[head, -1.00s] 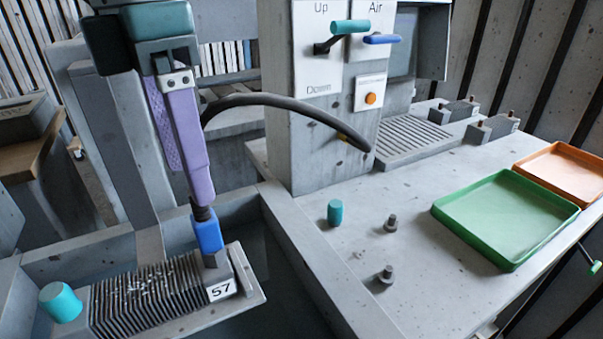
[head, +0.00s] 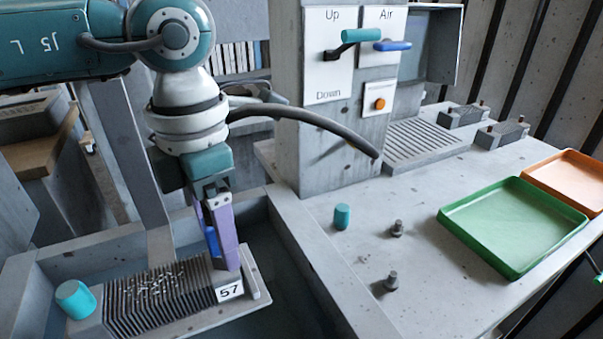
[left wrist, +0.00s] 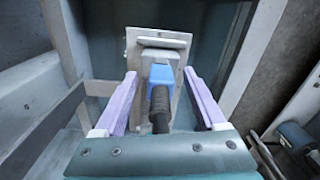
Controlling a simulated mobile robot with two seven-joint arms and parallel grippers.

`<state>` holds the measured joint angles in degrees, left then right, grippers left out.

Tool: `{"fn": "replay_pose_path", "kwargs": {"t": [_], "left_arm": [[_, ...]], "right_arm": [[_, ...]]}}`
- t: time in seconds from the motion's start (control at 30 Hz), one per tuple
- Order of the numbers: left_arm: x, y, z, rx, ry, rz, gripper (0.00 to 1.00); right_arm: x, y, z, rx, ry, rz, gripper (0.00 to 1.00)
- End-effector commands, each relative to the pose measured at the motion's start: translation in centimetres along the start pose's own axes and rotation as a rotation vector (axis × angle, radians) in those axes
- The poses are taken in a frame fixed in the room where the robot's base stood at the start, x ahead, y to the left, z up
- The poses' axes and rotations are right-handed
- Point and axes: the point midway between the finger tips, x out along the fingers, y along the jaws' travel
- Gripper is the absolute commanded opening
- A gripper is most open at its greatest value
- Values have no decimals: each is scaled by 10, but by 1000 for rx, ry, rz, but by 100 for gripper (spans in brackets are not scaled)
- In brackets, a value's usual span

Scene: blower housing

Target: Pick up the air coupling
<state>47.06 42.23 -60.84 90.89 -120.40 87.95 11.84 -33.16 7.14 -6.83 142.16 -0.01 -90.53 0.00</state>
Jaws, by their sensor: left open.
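The air coupling is the blue piece (head: 211,240) at the end of a dark hose, standing on the end of a finned grey block (head: 158,295) marked 57. In the left wrist view the blue coupling (left wrist: 162,76) shows with its black ribbed sleeve. My left gripper (head: 218,250) points down over it with lilac fingers. In the left wrist view the left gripper (left wrist: 160,84) is open, one finger on each side of the coupling, with gaps between. In the head view a finger hides part of the coupling. My right gripper is not in view.
The block sits over a grey tank (head: 290,275). A grey column (head: 325,150) with Up/Down and Air levers stands behind, and the hose (head: 315,125) arches in front of it. A teal cylinder (head: 342,216), two pegs, a green tray (head: 512,225) and an orange tray (head: 565,180) are on the right.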

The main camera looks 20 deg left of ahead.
Motion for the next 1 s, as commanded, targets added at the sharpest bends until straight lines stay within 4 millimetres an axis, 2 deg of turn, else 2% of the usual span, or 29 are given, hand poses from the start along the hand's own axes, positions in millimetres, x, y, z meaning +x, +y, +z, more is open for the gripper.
{"fn": "replay_pose_path", "kwargs": {"t": [0.07,0.67,1.0], "left_arm": [[0,0,0,0,0,0,67],[-1,0,0,0,0,-1,0],[-1,0,0,0,-1,-1,0]], "right_arm": [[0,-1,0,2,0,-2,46],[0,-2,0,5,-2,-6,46],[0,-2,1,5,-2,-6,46]]}}
